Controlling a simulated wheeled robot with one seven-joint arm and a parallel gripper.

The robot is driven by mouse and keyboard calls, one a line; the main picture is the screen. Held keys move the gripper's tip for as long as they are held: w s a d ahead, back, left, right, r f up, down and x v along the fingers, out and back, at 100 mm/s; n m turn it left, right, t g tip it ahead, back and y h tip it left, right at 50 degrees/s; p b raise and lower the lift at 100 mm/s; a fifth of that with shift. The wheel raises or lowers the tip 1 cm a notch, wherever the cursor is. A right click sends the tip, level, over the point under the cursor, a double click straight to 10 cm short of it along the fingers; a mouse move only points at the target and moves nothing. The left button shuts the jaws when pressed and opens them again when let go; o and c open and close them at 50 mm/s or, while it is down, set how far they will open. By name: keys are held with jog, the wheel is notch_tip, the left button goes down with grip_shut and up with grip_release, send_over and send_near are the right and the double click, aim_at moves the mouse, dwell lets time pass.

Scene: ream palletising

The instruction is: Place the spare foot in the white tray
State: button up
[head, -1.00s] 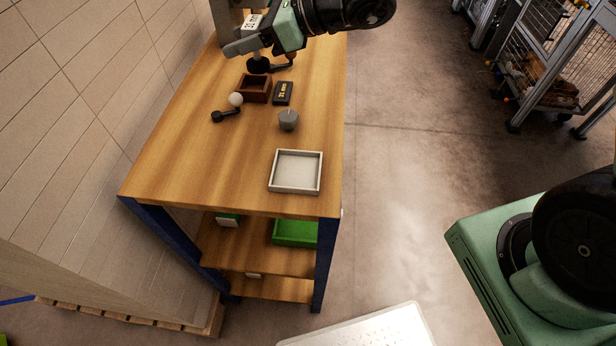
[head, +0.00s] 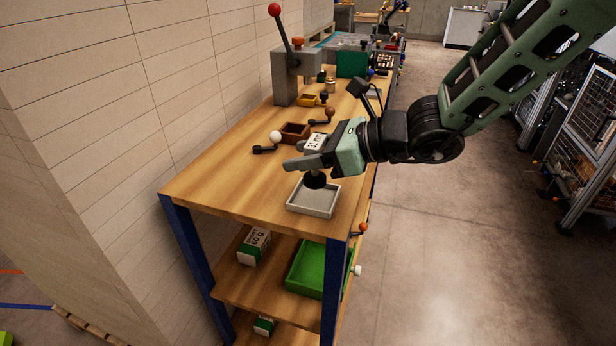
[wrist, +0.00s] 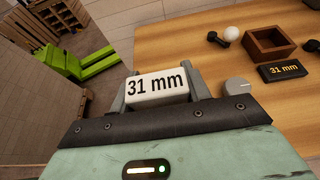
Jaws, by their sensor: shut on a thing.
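My gripper (head: 300,162) is shut on the spare foot (head: 316,181), whose dark round base points down beneath the fingers. A white block marked "31 mm" (wrist: 157,87) sits between the fingers in the wrist view; I cannot tell if it is one piece with the dark base. The white tray (head: 313,214) lies at the near end of the wooden bench. The dark base overlaps the tray's far part in the head view; I cannot tell whether it touches the tray. The tray is not visible in the wrist view.
A brown wooden box (head: 295,132) and a black lever with a white ball (head: 275,138) lie farther back on the bench. A black "31 mm" plaque (wrist: 284,70) and a grey knob (wrist: 237,86) show in the wrist view. A lever press (head: 291,77) stands farther back.

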aim_at(314, 180)
jog(key=shift+f, duration=1.9)
jog(key=shift+f+b, duration=0.15)
jog(key=shift+b, duration=0.15)
jog(key=o, duration=1.2)
